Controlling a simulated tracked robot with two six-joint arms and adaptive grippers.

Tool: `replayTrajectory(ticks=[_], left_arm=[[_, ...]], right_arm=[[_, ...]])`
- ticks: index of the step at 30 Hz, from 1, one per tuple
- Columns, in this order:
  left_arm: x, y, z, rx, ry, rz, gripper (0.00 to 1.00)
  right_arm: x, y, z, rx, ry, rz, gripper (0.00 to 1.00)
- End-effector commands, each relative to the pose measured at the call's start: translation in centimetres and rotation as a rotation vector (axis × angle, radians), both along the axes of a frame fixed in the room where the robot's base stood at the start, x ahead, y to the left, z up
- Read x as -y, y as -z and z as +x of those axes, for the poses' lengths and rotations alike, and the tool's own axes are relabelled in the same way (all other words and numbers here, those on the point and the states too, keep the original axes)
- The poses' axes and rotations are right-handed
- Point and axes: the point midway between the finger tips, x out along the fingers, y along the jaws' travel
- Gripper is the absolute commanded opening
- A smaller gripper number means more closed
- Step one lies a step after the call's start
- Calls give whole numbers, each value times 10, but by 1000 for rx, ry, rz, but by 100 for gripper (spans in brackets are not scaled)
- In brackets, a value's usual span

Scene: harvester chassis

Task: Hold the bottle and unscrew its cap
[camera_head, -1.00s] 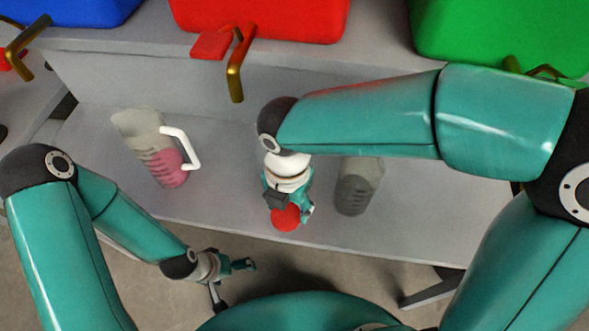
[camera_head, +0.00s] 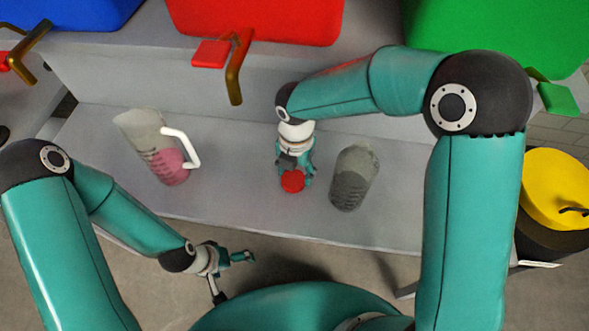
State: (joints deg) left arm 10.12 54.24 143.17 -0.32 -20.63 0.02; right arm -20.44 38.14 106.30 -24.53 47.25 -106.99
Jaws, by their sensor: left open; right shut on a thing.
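A round red piece (camera_head: 292,181), which looks like a cap or the end of a bottle, is at the fingertips of my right gripper (camera_head: 294,174). My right gripper is shut on it, above or at the grey bench in the middle of the view. I cannot tell whether the red piece touches the bench, and no bottle body shows clearly below it. My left gripper (camera_head: 233,276) is open and empty in front of the bench's near edge, well apart from the red piece.
A clear jug (camera_head: 146,135) with pink contents and a white handle stands left on the grey bench (camera_head: 230,190). A grey tumbler (camera_head: 355,178) stands close right of my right gripper. Blue (camera_head: 75,8), red (camera_head: 255,18) and green (camera_head: 495,35) bins line the back.

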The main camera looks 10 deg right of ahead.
Motion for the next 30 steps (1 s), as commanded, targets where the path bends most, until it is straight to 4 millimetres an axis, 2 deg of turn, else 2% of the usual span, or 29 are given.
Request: replayTrajectory(ticks=[2,13,14,18,30], left_arm=[[0,-5,0,0,0,0,100],[0,-1,0,0,0,0,100],[0,-2,0,0,0,0,100],[0,-2,0,0,0,0,100],[0,-4,0,0,0,0,100]], right_arm=[[1,4,3,0,1,0,14],[1,10,4,1,0,0,14],[1,10,4,1,0,0,59],[1,9,4,1,0,0,81],[1,4,5,3,0,1,81]])
